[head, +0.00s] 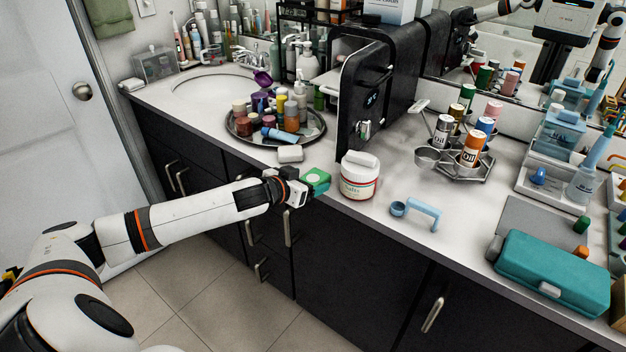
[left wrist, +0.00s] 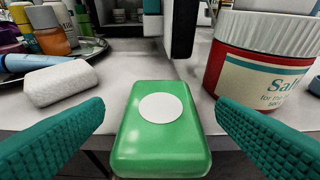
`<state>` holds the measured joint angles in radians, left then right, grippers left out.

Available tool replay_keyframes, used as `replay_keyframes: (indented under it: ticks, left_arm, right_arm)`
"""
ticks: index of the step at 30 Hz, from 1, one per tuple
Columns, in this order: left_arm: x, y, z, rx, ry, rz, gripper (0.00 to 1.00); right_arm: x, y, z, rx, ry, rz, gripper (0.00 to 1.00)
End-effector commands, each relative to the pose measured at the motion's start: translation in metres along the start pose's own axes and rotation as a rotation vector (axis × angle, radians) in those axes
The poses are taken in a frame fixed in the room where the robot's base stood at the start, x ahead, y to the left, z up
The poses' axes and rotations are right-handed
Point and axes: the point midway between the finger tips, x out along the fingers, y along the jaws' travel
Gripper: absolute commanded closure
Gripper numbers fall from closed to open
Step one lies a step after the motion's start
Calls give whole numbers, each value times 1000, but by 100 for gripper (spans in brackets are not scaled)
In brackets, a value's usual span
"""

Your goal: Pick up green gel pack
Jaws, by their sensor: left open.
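The green gel pack (head: 317,179) lies at the front edge of the counter, a green rounded block with a white round label. In the left wrist view the gel pack (left wrist: 161,135) sits between the two teal fingers, with a gap on each side. My left gripper (head: 299,187) is open at the counter's front edge, its fingers (left wrist: 160,125) on either side of the pack's near part. The underside of the pack is hidden. My right gripper is not seen directly.
A red and white jar (head: 359,178) stands close right of the pack. A white soap-like block (head: 290,153) lies behind it, and a round tray (head: 315,133) of bottles beyond. A black cabinet (head: 372,80) rises behind. A blue handled item (head: 416,212) lies farther right.

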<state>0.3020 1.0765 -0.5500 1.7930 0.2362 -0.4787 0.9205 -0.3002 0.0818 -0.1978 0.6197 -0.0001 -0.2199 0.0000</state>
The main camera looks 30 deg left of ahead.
Motion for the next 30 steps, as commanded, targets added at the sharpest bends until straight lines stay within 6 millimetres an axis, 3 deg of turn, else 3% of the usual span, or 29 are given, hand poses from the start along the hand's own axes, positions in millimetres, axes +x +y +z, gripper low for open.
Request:
replay_keyframes:
  ticks: [4,12,21,30]
  left_arm:
    - [12,-1,0,1,1,-1,20]
    - [13,0,-1,2,1,-1,22]
    - [13,0,-1,2,1,-1,71]
    - [10,0,6,2,-2,0,71]
  right_arm:
    - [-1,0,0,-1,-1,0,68]
    - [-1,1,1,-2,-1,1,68]
    - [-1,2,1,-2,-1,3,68]
    - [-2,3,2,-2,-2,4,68]
